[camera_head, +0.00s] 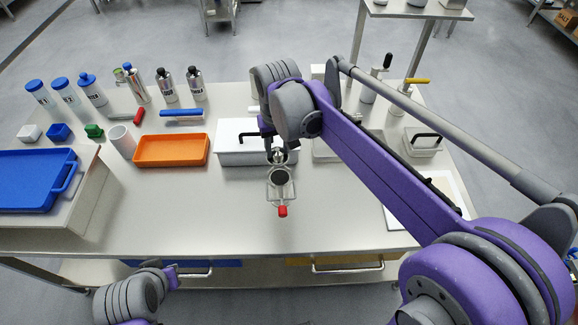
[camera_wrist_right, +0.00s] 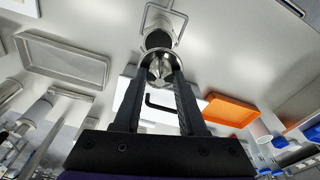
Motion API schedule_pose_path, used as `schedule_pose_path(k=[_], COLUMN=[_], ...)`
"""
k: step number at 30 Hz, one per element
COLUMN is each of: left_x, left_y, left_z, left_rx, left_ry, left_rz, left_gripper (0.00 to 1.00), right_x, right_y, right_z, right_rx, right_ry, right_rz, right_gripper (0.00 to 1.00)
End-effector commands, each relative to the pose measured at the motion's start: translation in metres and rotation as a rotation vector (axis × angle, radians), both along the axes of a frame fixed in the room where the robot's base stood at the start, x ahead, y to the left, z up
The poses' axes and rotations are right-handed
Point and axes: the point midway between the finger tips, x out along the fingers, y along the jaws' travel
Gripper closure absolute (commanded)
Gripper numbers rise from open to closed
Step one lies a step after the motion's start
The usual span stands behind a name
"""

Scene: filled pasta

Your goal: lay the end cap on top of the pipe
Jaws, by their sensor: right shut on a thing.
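My right gripper (camera_head: 277,151) is shut on a small shiny metal piece, which looks like the end cap (camera_wrist_right: 160,68), held between the fingertips in the right wrist view (camera_wrist_right: 162,78). The pipe (camera_head: 279,176) shows as a dark round opening in a metal holder with a red knob (camera_head: 282,211), near the middle of the table. In the head view the held cap is just behind the pipe's opening. In the wrist view the dark pipe (camera_wrist_right: 158,40) is right beyond the cap. Whether they touch cannot be told. My left gripper is out of view; only part of that arm shows.
A white box (camera_head: 232,158) with a black handle stands behind the pipe. An orange tray (camera_head: 172,150) and a white cup (camera_head: 122,142) are to its left, with a blue tray (camera_head: 38,180) farther left. Several bottles line the back.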

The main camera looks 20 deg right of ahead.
Motion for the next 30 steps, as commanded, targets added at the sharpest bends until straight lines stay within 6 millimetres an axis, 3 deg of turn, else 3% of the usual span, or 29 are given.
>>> schedule_pose_path(k=[5,12,24,30], left_x=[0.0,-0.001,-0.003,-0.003], left_y=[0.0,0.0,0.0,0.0], left_z=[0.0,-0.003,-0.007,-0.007], left_rx=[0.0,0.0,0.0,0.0], left_ry=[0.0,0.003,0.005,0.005], left_rz=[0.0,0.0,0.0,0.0], left_gripper=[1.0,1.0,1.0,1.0], right_x=[-0.001,-0.002,-0.002,-0.002], right_y=[0.001,0.001,0.001,0.001], right_z=[-0.001,-0.043,-0.091,-0.096], right_rx=[0.0,0.0,0.0,0.0], right_ry=[0.0,0.0,-0.001,-0.001], right_rz=[0.0,0.0,0.0,0.0], right_gripper=[1.0,1.0,1.0,1.0])
